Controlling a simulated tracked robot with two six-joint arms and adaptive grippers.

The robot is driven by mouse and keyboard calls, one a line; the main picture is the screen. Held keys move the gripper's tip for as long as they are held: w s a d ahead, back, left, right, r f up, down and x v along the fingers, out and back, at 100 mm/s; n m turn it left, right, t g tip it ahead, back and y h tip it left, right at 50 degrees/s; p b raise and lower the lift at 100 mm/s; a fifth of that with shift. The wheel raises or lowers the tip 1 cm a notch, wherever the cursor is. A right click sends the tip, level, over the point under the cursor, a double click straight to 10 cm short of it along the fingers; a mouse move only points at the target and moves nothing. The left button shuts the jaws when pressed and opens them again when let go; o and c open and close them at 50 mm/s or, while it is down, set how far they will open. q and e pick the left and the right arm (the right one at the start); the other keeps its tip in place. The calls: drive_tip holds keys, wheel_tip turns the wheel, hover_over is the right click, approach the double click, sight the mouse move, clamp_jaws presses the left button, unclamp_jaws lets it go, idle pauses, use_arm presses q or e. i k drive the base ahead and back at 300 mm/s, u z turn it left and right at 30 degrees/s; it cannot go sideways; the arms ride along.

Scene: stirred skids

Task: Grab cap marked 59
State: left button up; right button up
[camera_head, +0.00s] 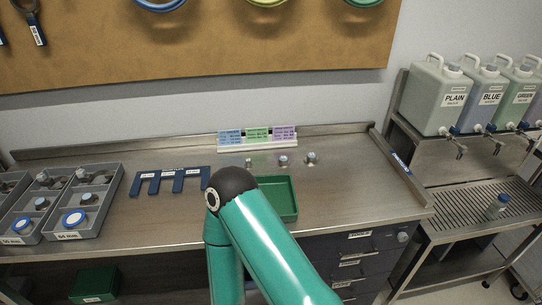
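No cap with a readable 59 shows. Each holds small grey round pieces and a blue-and-white disc, one in the right tray (74,219) and one in the left tray (21,225). Small grey cap-like pieces stand at the back of the bench (283,159), another to their right (311,158); any markings are too small to read. Neither gripper is in view; a teal link of my arm crosses the lower middle.
A green tray (284,196) lies partly behind my arm. A blue slotted rack (170,178) is left of it. Coloured cards (257,135) stand at the back.

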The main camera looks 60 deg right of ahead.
sight(283, 161)
drive_tip(key=z, duration=0.3)
drive_tip(key=k, duration=1.55)
drive_tip(key=z, duration=0.8)
drive_tip(key=i, duration=1.05)
drive_tip(key=u, duration=0.05)
